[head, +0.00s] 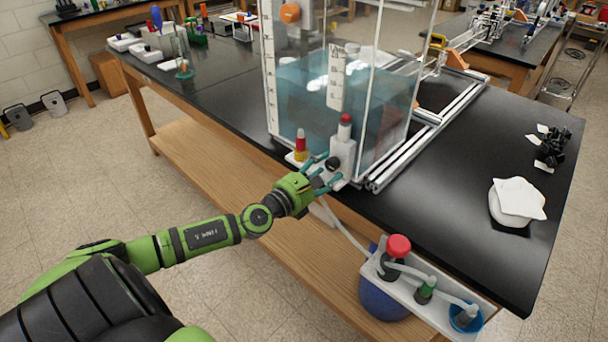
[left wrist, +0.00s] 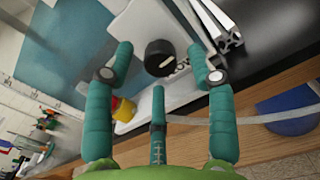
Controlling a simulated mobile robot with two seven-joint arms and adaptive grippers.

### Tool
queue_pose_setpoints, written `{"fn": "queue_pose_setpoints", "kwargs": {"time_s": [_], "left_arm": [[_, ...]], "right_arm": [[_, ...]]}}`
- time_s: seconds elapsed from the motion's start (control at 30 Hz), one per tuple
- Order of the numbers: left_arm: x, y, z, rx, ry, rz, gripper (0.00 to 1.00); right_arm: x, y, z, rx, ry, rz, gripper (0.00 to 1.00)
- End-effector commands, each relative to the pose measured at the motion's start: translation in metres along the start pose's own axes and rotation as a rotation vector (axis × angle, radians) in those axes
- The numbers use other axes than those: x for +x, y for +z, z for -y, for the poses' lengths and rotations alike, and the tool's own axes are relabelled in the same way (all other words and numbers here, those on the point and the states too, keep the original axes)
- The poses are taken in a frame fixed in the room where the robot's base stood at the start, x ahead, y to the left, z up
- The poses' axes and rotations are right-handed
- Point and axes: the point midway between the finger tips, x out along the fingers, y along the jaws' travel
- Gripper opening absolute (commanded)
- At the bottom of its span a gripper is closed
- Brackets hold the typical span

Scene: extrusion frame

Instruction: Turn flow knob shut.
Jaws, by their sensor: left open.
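The flow knob (left wrist: 159,58) is a round black knob with a short white mark on its face, on a white block with partly hidden dark lettering. In the head view the knob (head: 333,163) is at the front of the white block (head: 343,148), by the table's front edge. My left gripper (head: 321,174) is open in front of it. In the left wrist view the teal fingers of my left gripper (left wrist: 160,76) stand left, right and below the knob, with visible gaps in the picture. Whether any finger touches it cannot be told. My right gripper is not in view.
A clear tank (head: 310,95) of bluish water stands behind the block. A red-and-yellow part (head: 300,146) is just left of it. A pale hose (head: 345,230) runs down to a white rack (head: 425,292) with a red-topped bottle. Metal rails (head: 430,125) lie to the right.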

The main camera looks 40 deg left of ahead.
Motion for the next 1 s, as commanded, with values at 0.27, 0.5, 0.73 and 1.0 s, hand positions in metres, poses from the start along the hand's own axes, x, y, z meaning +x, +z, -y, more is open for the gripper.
{"fn": "queue_pose_setpoints", "kwargs": {"time_s": [0.27,0.5,0.73,1.0], "left_arm": [[-0.047,-0.001,0.001,0.002,-0.002,-0.004,0.56],[-0.079,0.0,0.0,0.002,-0.001,-0.001,0.56],[-0.093,0.001,0.0,0.001,0.0,0.001,0.56],[-0.096,0.002,0.0,0.001,0.0,0.003,0.56]], "right_arm": [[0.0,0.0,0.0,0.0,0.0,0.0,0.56],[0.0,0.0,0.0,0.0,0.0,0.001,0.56],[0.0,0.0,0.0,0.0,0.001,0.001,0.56],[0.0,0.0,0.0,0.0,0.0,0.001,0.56]]}}
